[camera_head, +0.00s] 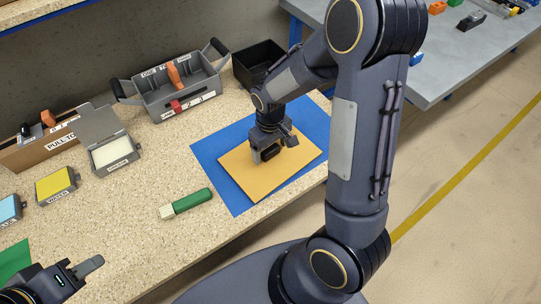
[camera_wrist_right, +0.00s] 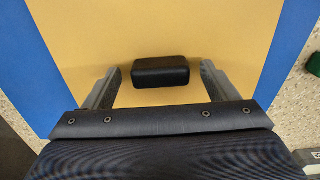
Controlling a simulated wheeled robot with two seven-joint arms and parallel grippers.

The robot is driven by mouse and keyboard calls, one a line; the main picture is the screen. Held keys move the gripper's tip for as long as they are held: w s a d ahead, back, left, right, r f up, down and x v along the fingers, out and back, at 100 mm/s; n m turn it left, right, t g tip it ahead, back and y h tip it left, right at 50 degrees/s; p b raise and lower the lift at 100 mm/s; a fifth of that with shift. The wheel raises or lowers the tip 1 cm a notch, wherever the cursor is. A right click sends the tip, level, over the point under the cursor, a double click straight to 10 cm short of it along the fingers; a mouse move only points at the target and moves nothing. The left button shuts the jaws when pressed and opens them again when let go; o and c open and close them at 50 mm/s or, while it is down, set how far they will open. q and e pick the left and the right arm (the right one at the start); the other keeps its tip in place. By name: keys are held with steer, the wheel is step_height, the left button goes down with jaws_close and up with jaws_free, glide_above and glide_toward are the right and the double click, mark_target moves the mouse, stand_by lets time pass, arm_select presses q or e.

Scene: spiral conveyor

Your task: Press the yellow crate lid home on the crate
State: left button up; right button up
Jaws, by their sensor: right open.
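The yellow crate lid (camera_head: 285,165) is a flat orange-yellow board over the blue mat (camera_head: 212,152). It also fills the middle of the right wrist view (camera_wrist_right: 90,40), with a dark block-like handle (camera_wrist_right: 160,71) on it. My right gripper (camera_head: 267,157) is over the lid. In the right wrist view its open fingers (camera_wrist_right: 160,88) stand on either side of the handle, with gaps on both sides. I cannot make out the crate's walls under the lid. My left gripper (camera_head: 90,267) is at the lower left, away from the lid; its jaw opening is unclear.
A green-handled brush (camera_head: 193,200) lies left of the mat. A grey tool tote (camera_head: 180,98) and a black bin (camera_head: 256,62) stand behind. Small labelled boxes, including a yellow one (camera_head: 55,185), stand at the left. The bench's front edge is close to the mat.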

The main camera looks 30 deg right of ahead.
steer(key=shift+c, duration=0.4)
steer(key=c, duration=1)
steer(key=shift+c, duration=0.2)
steer(key=shift+r, duration=0.1)
steer(key=shift+r, duration=0.25)
step_height(320, 180, up, 2)
steer(key=shift+r, duration=0.1)
steer(key=s+a+r, duration=0.6)
steer(key=a+r, duration=0.4)
steer(key=a, duration=0.3)
steer(key=shift+p, duration=0.4)
steer(key=shift+d, duration=0.1)
